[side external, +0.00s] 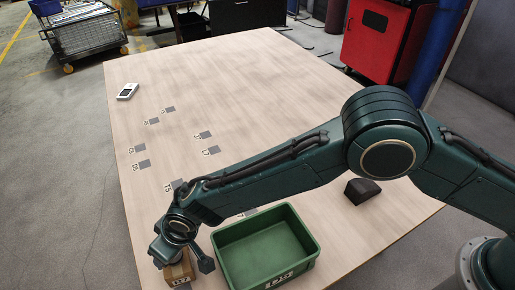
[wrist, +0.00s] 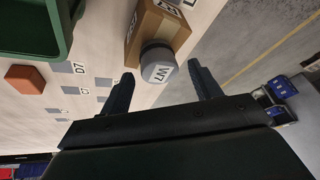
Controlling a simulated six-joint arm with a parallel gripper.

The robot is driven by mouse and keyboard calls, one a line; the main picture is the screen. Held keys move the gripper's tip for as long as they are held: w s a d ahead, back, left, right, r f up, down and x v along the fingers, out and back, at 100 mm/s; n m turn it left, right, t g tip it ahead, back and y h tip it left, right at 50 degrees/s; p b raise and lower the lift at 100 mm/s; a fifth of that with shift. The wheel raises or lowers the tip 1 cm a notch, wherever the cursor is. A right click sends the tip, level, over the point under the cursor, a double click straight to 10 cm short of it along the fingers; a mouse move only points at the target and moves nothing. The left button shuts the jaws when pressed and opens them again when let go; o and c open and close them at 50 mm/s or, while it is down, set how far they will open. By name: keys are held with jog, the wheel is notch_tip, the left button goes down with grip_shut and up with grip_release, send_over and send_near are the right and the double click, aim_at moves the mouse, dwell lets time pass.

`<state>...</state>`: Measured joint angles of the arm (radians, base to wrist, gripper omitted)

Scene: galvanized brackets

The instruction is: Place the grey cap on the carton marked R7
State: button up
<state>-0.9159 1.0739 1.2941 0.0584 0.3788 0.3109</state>
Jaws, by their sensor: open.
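A small brown carton (wrist: 158,24) stands at the top of the wrist view, with a white label whose marking I cannot read surely. The same carton (side external: 179,272) shows at the table's near edge in the side view, partly under my gripper. A grey round cap (wrist: 157,58) overlaps the carton's near end in the wrist view; I cannot tell whether it rests on it or beside it. A white tag on it seems to read W7. My gripper (wrist: 160,69) is open, its fingers on either side of the cap with gaps. In the side view the cap is hidden.
A green bin (side external: 227,248) stands right of the carton. An orange block (wrist: 25,79) lies near it in the wrist view. Several grey marked squares dot the table (side external: 250,70). A dark wedge (side external: 361,190) and a white device (side external: 127,91) stand apart.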

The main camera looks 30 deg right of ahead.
jog(key=v, duration=0.9)
jog(key=shift+r, duration=0.25)
jog(key=shift+d, duration=0.1)
jog(key=d+r+m+t+h, duration=0.1)
jog(key=d+r+m, duration=0.1)
jog(key=d+r, duration=1.05)
jog(key=d+r+m, duration=0.1)
jog(key=d+r, duration=0.8)
jog(key=d, duration=0.7)
jog(key=s+d+r+m+h, duration=0.15)
jog(key=s+d+r, duration=0.25)
jog(key=s+d, duration=0.7)
jog(key=s+d+f+m+t, duration=0.1)
jog(key=s+d+f+m, duration=0.1)
jog(key=s+d, duration=0.6)
jog(key=shift+s+d+h, duration=0.35)
jog(key=shift+s+d, duration=0.05)
jog(key=shift+s, duration=0.35)
